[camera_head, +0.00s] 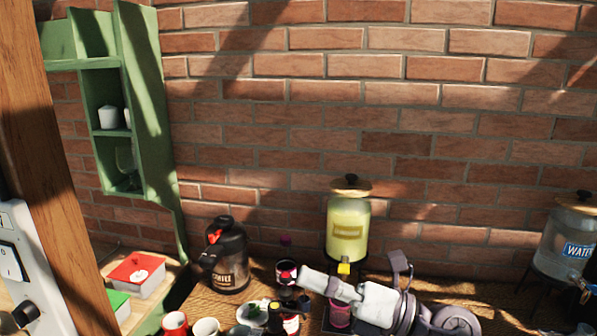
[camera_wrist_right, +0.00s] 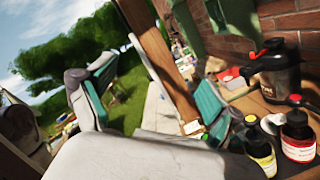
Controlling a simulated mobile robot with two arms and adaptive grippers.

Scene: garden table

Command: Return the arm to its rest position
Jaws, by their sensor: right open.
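My right arm comes in from the lower right in the head view. Its pale gripper (camera_head: 312,281) points left over the table, its tip close to a dark container with red on it (camera_head: 287,272). In the right wrist view the fingers of my right gripper (camera_wrist_right: 152,95) stand apart with teal inner faces, and nothing shows between them. The bulky pale part along the bottom hides some of the table. My left gripper is not in view.
A coffee pot (camera_head: 228,262), a lemonade dispenser (camera_head: 348,228) and a water dispenser (camera_head: 570,240) stand near the brick wall. Small bottles (camera_head: 291,325) and cups (camera_head: 206,327) crowd the front. A green shelf (camera_head: 155,110) and wooden post (camera_head: 45,150) bound the left.

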